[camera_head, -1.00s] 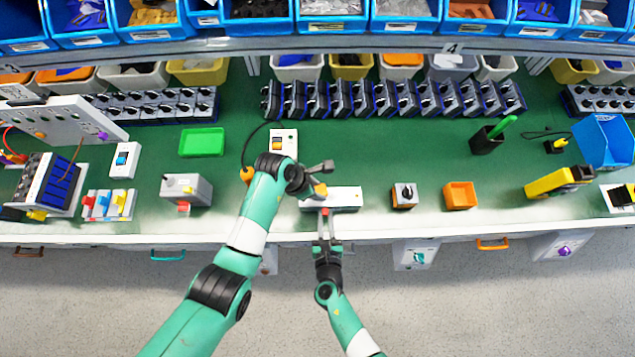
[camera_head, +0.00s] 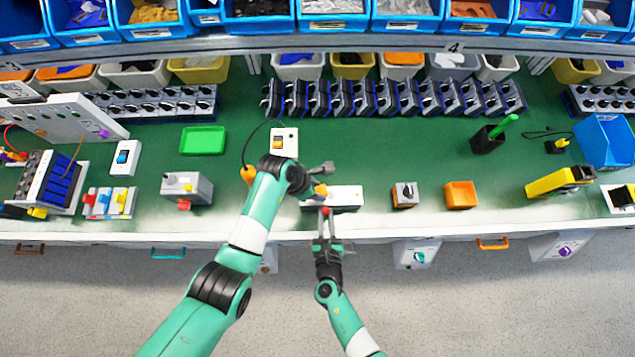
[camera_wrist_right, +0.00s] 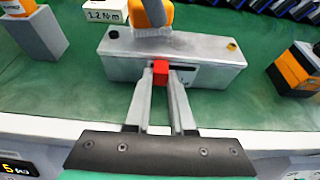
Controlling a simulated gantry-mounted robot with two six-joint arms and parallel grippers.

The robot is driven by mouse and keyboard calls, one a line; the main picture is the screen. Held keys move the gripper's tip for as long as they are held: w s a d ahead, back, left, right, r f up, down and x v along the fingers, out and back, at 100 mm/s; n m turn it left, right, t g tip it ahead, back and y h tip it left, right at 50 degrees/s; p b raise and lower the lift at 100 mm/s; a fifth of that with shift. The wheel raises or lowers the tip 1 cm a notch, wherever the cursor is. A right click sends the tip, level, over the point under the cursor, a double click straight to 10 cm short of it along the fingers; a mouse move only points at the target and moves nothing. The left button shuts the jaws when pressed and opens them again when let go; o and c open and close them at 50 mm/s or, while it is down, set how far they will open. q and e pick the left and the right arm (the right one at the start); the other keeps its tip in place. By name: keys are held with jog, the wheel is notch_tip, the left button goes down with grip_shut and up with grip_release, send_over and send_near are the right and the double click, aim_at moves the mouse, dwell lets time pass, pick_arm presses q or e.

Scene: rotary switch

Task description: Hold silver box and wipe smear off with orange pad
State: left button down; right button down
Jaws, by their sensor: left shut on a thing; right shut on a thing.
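The silver box (camera_head: 346,197) lies lengthwise near the table's front edge. It also shows in the right wrist view (camera_wrist_right: 205,68), with a dark slot in its front face. My right gripper (camera_head: 326,214) is at the box's front side, shut on a small red block (camera_wrist_right: 160,70) at the front face. My left gripper (camera_head: 320,178) is over the left part of the box, shut on the orange pad (camera_head: 320,190). The pad also shows in the right wrist view (camera_wrist_right: 150,12). No smear can be made out.
A grey box with a red knob (camera_head: 187,188) stands to the left. A white box (camera_head: 283,142) and a row of switches (camera_head: 390,98) are behind.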

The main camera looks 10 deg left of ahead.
aim_at(327, 192)
pick_arm(q)
jog(key=shift+f, duration=0.75)
jog(key=shift+d, duration=0.1)
jog(key=shift+w+d+r, duration=0.1)
jog(key=shift+w+d, duration=0.1)
jog(key=shift+d, duration=0.65)
jog(key=shift+w+d, duration=0.15)
jog(key=shift+d, duration=0.7)
jog(key=shift+w+d, duration=0.15)
jog(key=shift+d, duration=0.65)
jog(key=shift+w+d, duration=0.1)
jog(key=shift+d, duration=0.7)
jog(key=shift+s+a+f, duration=0.15)
jog(key=shift+s+a, duration=0.05)
jog(key=shift+a, duration=0.8)
jog(key=shift+s+a+f, duration=0.1)
jog(key=shift+s+a, duration=0.05)
jog(key=shift+a, duration=0.8)
jog(key=shift+s+a+r, duration=0.1)
jog(key=shift+s+a, duration=0.05)
jog(key=shift+a, duration=0.6)
jog(key=shift+s+a, duration=0.15)
jog(key=shift+a, duration=0.6)
